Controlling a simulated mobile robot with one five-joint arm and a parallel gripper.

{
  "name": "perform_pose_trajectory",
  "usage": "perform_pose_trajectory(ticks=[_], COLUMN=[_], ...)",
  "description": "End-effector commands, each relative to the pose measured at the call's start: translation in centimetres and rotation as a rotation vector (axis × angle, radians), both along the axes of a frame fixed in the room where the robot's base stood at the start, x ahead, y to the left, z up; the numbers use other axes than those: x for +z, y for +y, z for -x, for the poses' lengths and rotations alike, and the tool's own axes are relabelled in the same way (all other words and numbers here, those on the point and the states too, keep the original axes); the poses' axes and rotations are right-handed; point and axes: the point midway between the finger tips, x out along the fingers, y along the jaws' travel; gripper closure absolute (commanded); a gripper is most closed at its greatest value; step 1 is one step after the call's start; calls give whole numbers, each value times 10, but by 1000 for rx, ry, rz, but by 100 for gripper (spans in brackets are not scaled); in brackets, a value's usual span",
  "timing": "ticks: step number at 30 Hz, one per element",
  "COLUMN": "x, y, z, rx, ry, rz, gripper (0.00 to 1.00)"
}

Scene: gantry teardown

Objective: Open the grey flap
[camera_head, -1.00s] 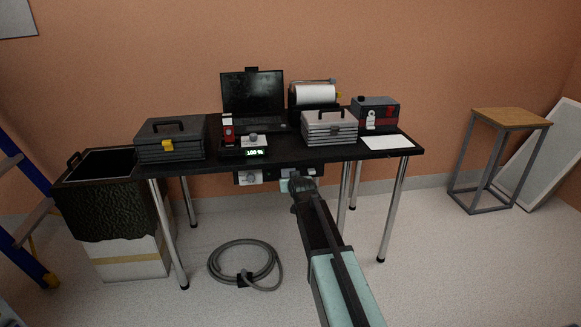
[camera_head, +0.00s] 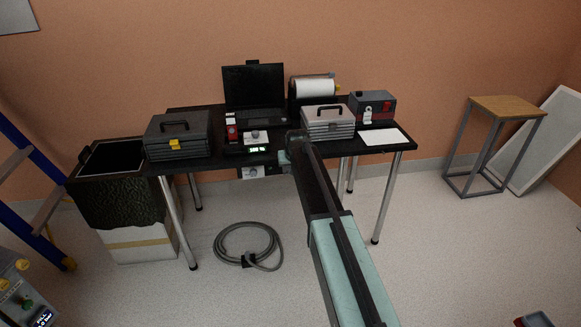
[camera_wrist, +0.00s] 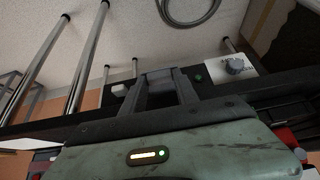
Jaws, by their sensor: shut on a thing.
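My gripper (camera_wrist: 162,76) is in the wrist view, at the dark unit under the table's front edge. Its two dark fingers are closed on a small grey piece between their tips, which I take to be part of the grey flap (camera_wrist: 160,73). Most of the flap is hidden by the fingers and the wrist. A white panel with a knob (camera_wrist: 235,67) and a small green light are beside the fingers. In the head view my gripper (camera_head: 293,150) is at the table's front edge, and my arm hides the flap there.
The black table (camera_head: 200,167) carries a dark toolbox (camera_head: 178,143), a laptop (camera_head: 254,88), a light grey case (camera_head: 328,122) and a red-grey box (camera_head: 373,107). A bin (camera_head: 120,200) stands at the left. A coiled hose (camera_head: 247,246) lies on the floor. A stool (camera_head: 506,107) stands right.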

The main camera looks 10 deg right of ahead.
Motion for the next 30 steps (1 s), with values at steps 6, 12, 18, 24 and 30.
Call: perform_pose_trajectory(ticks=[6, 12, 18, 24, 30], x=[0, 1, 1, 2, 21], y=[0, 0, 0, -1, -1], z=[-1, -1, -1, 0, 9], rx=[1, 1, -1, -1, -1], ry=[3, 2, 2, 3, 3], rz=[-1, -1, -1, -1, -1], gripper=[100, 100, 42, 42, 42])
